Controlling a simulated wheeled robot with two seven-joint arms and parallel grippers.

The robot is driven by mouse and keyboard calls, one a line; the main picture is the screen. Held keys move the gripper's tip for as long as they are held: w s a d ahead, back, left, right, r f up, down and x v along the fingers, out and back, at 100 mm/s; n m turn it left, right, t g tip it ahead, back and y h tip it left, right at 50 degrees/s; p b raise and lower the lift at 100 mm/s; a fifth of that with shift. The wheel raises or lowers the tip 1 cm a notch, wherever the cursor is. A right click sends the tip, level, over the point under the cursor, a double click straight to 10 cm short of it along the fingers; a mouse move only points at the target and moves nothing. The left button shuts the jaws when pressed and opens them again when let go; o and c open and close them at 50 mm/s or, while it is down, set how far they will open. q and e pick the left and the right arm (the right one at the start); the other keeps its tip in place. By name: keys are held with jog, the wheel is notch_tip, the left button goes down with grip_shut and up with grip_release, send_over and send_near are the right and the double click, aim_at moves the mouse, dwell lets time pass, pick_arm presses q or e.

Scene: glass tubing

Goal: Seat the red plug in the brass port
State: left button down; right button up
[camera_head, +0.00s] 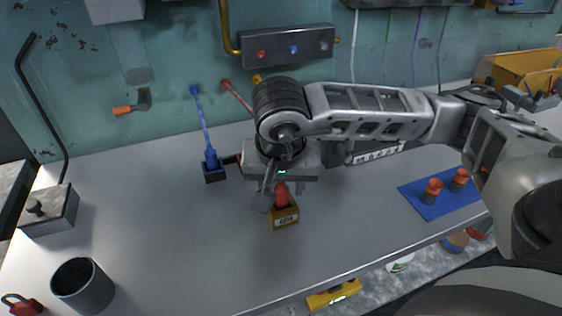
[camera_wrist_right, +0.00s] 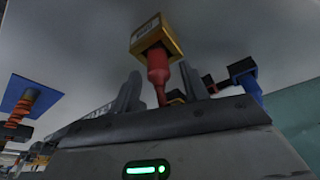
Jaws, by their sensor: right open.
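The red plug (camera_head: 282,196) stands upright at the top of a small brass-coloured block with a white label (camera_head: 285,219), which looks like the brass port. In the right wrist view the red plug (camera_wrist_right: 158,68) meets the brass block (camera_wrist_right: 153,38); I cannot tell how deep it sits. My right gripper (camera_head: 278,200) is over the block. In the wrist view its open fingers (camera_wrist_right: 163,90) stand on either side of the red plug, with gaps visible. A red hose (camera_head: 236,95) runs from the wall behind the gripper. My left gripper is not in view.
A blue mat (camera_head: 412,191) with orange-topped pieces lies right. A grey cup (camera_head: 83,287) and a grey box (camera_head: 50,213) stand left. The front-middle bench is clear.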

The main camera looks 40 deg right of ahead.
jog(key=v, duration=1.1)
